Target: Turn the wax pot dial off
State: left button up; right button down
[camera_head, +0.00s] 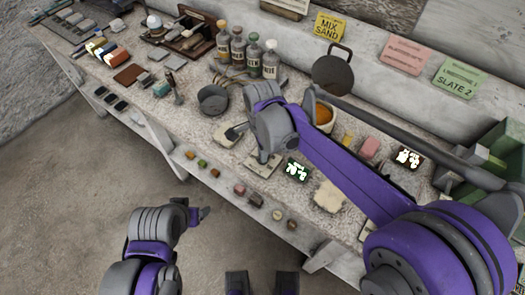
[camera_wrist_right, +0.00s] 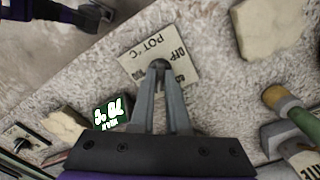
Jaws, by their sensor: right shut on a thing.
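The wax pot dial is a small dark knob (camera_wrist_right: 159,65) on a pale plate marked POT °C (camera_wrist_right: 136,50), with OFF printed to its right in the wrist view. The plate also shows in the head view (camera_head: 258,169). My right gripper (camera_wrist_right: 160,74) is over the plate with its fingers shut on the knob, which they mostly hide. The knob's pointing direction cannot be made out. A pot with orange contents (camera_head: 324,115) stands behind my right arm, partly hidden. My left gripper (camera_head: 203,215) hangs in front of the bench, away from the dial; its finger opening is unclear.
A lit display (camera_head: 297,170) stands just right of the plate. A grey bowl (camera_head: 213,99), bottles (camera_head: 239,55) and a dark pan (camera_head: 333,73) are behind. A pale slab (camera_head: 329,196) lies to the right. Small blocks (camera_head: 202,163) sit along the lower front ledge.

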jog(key=shift+n, duration=0.3)
jog(key=n, duration=1.3)
jog(key=shift+n+b, duration=0.3)
jog(key=n, duration=0.3)
jog(key=shift+d+n, duration=0.1)
jog(key=shift+n, duration=0.2)
jog(key=n, duration=0.3)
jog(key=shift+n, duration=0.3)
jog(key=n, duration=0.6)
jog(key=shift+b, duration=0.3)
jog(key=shift+n, duration=0.4)
jog(key=c, duration=0.9)
grip_release()
